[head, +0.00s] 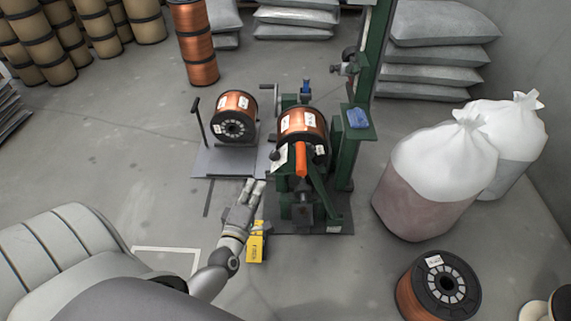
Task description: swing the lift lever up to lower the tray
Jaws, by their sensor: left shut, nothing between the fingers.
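A green spooling machine (346,165) stands in the middle of the head view and holds a copper spool (303,124). A lever with an orange grip (301,158) is at its front, below that spool. A flat grey tray (212,166) lies low to the left, with another copper spool (236,113) on it and an upright black-knobbed handle (198,118) at its left edge. My left gripper (255,186) is shut and empty, left of the orange grip and apart from it, near the tray's front right corner. My right gripper is out of view.
White-topped sacks (440,160) stand to the right, and a loose copper spool (437,286) lies at the lower right. Stacked grey bags (432,80) line the back right. The floor at left is mostly clear.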

